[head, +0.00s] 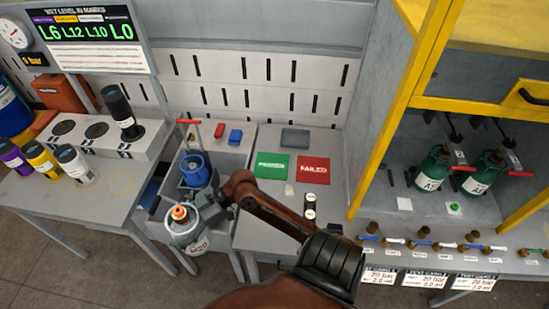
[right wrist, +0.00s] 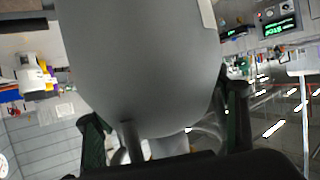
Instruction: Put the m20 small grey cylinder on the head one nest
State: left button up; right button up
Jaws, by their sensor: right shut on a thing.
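The small grey cylinder (head: 188,236), marked M20 with an orange-topped neck, hangs at the front edge of the grey trough, off the floor. My right gripper (head: 212,207) is shut on it near its upper part. In the right wrist view the grey cylinder body (right wrist: 140,65) fills the middle, with a dark finger of my right gripper (right wrist: 165,130) on each side. A blue round fixture (head: 195,169) stands in the trough just behind the cylinder. I cannot tell for sure which part is the head one nest. My left gripper is not in view.
Left, a bench holds a grey block (head: 105,137) with dark round recesses and several bottles. Right of the trough, a table (head: 262,232) carries a green mat (head: 272,165) and a red mat (head: 313,170). Green cylinders (head: 432,168) stand in the yellow-framed bay, behind a row of valves.

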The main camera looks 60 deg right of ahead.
aim_at(376, 180)
jog(key=k, duration=0.75)
jog(key=z, duration=2.25)
